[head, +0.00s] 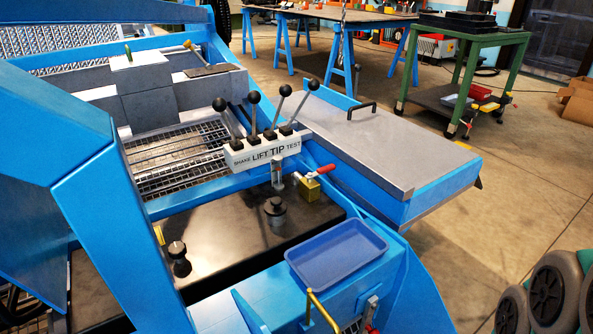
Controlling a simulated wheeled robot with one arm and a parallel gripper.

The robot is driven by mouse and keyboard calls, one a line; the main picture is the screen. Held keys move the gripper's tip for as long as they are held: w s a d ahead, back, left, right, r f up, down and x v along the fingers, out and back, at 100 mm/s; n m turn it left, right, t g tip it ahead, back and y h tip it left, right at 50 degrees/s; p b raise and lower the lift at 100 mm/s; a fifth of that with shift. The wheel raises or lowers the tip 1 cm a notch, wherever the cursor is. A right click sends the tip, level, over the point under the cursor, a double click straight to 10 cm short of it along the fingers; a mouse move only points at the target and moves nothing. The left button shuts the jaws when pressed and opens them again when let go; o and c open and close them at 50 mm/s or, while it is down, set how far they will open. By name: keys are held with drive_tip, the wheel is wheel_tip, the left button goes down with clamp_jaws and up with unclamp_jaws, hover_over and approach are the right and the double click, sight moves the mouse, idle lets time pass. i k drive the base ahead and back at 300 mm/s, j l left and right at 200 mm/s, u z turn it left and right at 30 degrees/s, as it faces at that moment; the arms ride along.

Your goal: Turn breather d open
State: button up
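No label reading "d" can be made out, so I cannot tell which fitting is breather d. A dark round capped fitting (275,208) stands upright on the black tank top in the middle of the view. A smaller dark fitting with a pale top (178,256) stands on the same surface at the lower left. A brass valve block (308,189) with a red lever (319,172) sits behind the first fitting, to its right. My gripper is not in view.
Several black-knobbed levers rise from a white panel (263,149) lettered SHAKE, LIFT, TIP, TEST. A blue tray (336,252) and a brass handle (322,310) are in front. Thick blue frame beams (112,215) flank the left. Open floor (510,195) lies at right, with grey wheels (548,290) below.

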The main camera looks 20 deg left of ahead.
sight(177, 250)
drive_tip(key=i+l+u, duration=0.25)
drive_tip(key=u, duration=0.2)
drive_tip(key=i+l+u, duration=0.15)
drive_tip(key=l+u, duration=0.3)
drive_tip(key=i+l+u, duration=0.15)
drive_tip(key=l+u, duration=0.15)
drive_tip(key=u, duration=0.95)
drive_tip(key=i+j, duration=0.4)
